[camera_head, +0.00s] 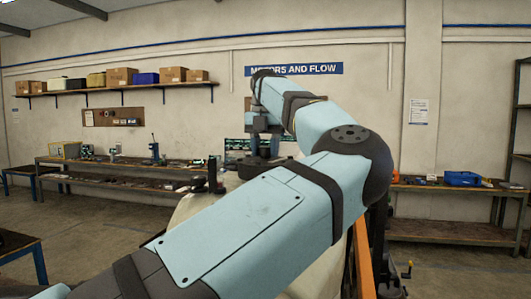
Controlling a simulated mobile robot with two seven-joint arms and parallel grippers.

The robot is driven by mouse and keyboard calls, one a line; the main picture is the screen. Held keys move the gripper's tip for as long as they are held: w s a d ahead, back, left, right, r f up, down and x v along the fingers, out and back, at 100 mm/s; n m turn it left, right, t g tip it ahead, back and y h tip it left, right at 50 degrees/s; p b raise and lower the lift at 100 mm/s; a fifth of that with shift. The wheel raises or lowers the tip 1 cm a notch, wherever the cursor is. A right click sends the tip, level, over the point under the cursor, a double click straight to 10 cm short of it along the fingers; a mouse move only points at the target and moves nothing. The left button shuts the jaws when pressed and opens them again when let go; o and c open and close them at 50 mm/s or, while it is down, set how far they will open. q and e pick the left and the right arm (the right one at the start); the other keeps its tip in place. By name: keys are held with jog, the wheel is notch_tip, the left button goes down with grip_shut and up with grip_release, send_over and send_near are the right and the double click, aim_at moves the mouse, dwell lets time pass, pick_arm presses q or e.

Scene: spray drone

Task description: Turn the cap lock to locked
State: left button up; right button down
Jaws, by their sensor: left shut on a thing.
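My left arm crosses the view from the bottom left, bends at the right and reaches back to my left gripper (263,148), which points down. The gripper is shut on a dark part at the cap (258,162) on top of the pale tank (188,209) of the spray drone. The cap is small and dark here, so I cannot tell which way its lock is turned. My left arm hides much of the tank and the drone. My right gripper is not in view.
A thin dark upright post (213,176) stands left of the cap. An orange bar (363,260) slants down at the right of the tank. Workbenches (120,172) line the back wall, below a shelf (120,88) of boxes. Open floor lies at the left.

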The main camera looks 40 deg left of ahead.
aim_at(265, 147)
pick_arm(q)
jog(key=shift+m, duration=0.6)
jog(key=o, duration=0.9)
jog(key=shift+o, duration=0.2)
notch_tip(265, 147, up, 14)
jog(key=p, duration=0.1)
jog(key=shift+f, duration=0.15)
